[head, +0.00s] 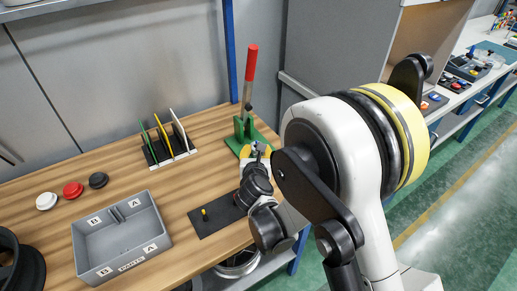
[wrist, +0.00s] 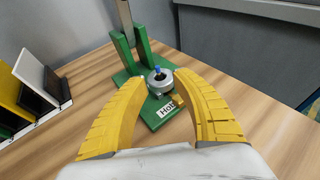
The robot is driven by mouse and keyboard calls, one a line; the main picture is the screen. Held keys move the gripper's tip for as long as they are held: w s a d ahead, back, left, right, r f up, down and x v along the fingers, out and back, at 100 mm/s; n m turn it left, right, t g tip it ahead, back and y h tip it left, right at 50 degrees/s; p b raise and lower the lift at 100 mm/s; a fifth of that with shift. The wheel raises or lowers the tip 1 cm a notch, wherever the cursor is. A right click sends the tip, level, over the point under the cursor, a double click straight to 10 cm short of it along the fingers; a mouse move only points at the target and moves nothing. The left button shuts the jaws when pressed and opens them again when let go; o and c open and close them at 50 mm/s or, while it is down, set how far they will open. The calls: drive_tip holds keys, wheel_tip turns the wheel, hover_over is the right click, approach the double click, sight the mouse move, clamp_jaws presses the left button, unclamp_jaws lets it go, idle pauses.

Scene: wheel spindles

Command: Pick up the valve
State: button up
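My gripper (wrist: 162,84) is open in the wrist view. Its two yellow fingers curve around the near side of a grey round metal part (wrist: 160,84) with a dark bore. A small blue piece (wrist: 157,69) shows at the top of that part, and a brass-coloured piece (wrist: 178,101) at its lower right. I cannot tell for sure which of these is the valve, or whether the fingers touch anything. The part sits on a green press fixture (wrist: 133,62) with a white label. In the head view my gripper (head: 252,152) is at that fixture (head: 244,127), partly hidden by my arm.
A red-handled lever (head: 251,62) rises from the fixture. A slotted rack (head: 168,148) stands left of it. A grey parts bin (head: 122,238), a dark plate (head: 213,222) with a small yellow-and-black peg (head: 205,215), and white, red and black knobs (head: 73,189) are on the wooden table.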

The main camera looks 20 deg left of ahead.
drive_tip(key=x, duration=0.2)
drive_tip(key=b+x, duration=0.1)
drive_tip(key=x, duration=0.1)
drive_tip(key=b+x, duration=0.1)
drive_tip(key=x, duration=0.1)
drive_tip(key=shift+w+a+r, duration=0.1)
drive_tip(key=shift+a+r, duration=0.1)
drive_tip(key=shift+r, duration=0.1)
clamp_jaws()
